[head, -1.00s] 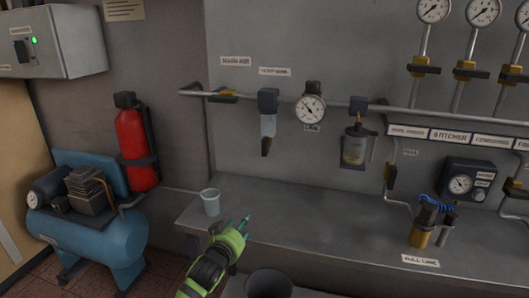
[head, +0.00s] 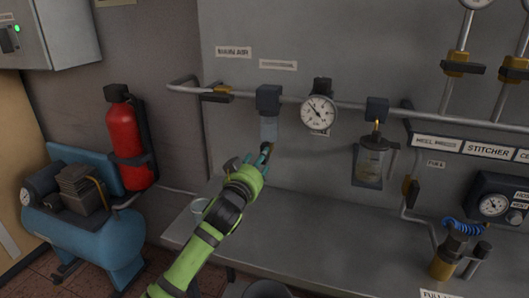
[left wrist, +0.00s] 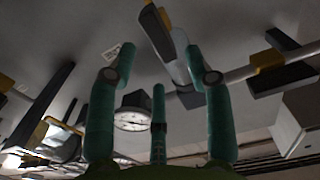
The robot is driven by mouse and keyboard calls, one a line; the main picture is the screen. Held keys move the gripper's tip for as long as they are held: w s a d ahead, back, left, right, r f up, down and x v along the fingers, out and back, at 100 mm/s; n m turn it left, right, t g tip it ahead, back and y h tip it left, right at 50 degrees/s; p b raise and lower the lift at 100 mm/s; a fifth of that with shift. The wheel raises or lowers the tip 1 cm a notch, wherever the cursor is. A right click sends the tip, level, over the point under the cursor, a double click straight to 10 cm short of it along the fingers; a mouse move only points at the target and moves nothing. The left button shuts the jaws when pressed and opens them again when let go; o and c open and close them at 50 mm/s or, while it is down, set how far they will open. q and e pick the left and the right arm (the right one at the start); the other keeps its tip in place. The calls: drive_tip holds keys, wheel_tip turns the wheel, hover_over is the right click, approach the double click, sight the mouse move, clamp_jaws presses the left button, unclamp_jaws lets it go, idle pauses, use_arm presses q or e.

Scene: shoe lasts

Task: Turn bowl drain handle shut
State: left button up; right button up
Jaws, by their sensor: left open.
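The filter bowl (head: 269,130) is a pale clear cup hanging under a dark square head (head: 268,98) on the wall pipe. My left gripper (head: 264,153) is just below the bowl in the head view and covers the drain handle there. In the left wrist view, the dark drain handle with a tan edge (left wrist: 156,30) shows at the tip of the bowl (left wrist: 180,72). The teal fingers of my left gripper (left wrist: 158,85) are spread open, with the handle beyond the fingertips. I cannot tell whether any finger touches it. My right gripper is not in view.
A round pressure gauge (head: 318,113) is right of the bowl, and a lubricator cup (head: 371,165) hangs farther right. A yellow-and-black valve handle (head: 217,94) sits on the pipe to the left.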

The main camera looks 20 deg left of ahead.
use_arm(q)
drive_tip(key=shift+w+d+f+p, duration=0.1)
drive_tip(key=shift+w+p, duration=0.05)
drive_tip(key=shift+w, duration=1.05)
drive_tip(key=shift+w+d+f+p, duration=0.1)
drive_tip(key=shift+w+p, duration=0.05)
drive_tip(key=shift+w, duration=1.05)
drive_tip(key=c, duration=0.9)
drive_tip(key=shift+a, duration=0.1)
clamp_jaws()
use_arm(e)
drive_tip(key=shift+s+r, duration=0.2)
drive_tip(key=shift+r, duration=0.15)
